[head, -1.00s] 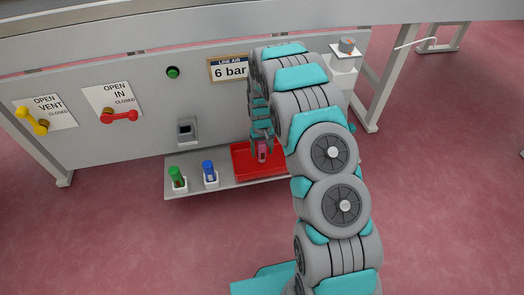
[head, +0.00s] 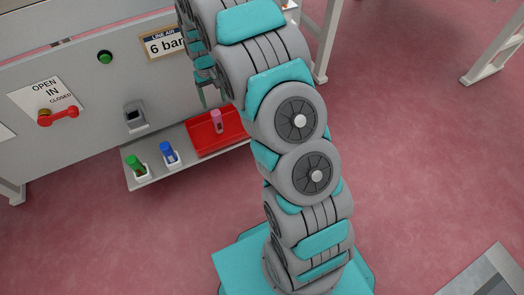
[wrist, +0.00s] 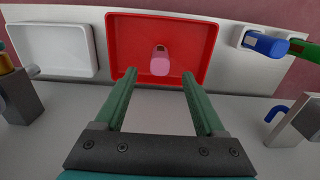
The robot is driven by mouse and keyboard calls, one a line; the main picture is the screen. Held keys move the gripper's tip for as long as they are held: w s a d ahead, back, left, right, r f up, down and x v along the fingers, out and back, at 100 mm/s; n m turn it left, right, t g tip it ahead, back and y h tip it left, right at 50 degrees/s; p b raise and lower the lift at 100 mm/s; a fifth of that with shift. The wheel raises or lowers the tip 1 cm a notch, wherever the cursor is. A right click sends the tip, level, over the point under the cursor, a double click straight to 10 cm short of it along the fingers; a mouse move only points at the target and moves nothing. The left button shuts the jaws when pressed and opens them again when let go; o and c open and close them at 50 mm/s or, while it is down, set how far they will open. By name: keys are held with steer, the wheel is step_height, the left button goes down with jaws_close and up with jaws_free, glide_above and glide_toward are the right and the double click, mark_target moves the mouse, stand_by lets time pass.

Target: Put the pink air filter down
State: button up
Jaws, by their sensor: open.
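The pink air filter (head: 216,121) stands in the red tray (head: 205,146) on the shelf. In the wrist view the pink filter (wrist: 160,62) is inside the red tray (wrist: 129,45), apart from the tray's side walls. My gripper (head: 209,99) is open and empty, above and to the left of the filter in the head view. In the wrist view its two green fingers (wrist: 157,84) are spread wide, with nothing between them, and the filter is beyond their tips.
A green filter (head: 135,163) and a blue filter (head: 168,152) stand in white holders left of the tray. A white tray (wrist: 95,55) lies beside the red one. A red lever (head: 60,117) and a grey socket box (head: 135,115) are on the panel.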

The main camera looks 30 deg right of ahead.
steer(key=s+r, duration=1.7)
steer(key=s, duration=0.3)
steer(key=s+r+g, duration=0.1)
steer(key=s+r, duration=0.2)
steer(key=s, duration=1.9)
steer(key=shift+s+a+r+g, duration=0.15)
steer(key=shift+g, duration=0.15)
step_height(320, 180, up, 3)
steer(key=p, duration=0.3)
steer(key=shift+a, duration=0.1)
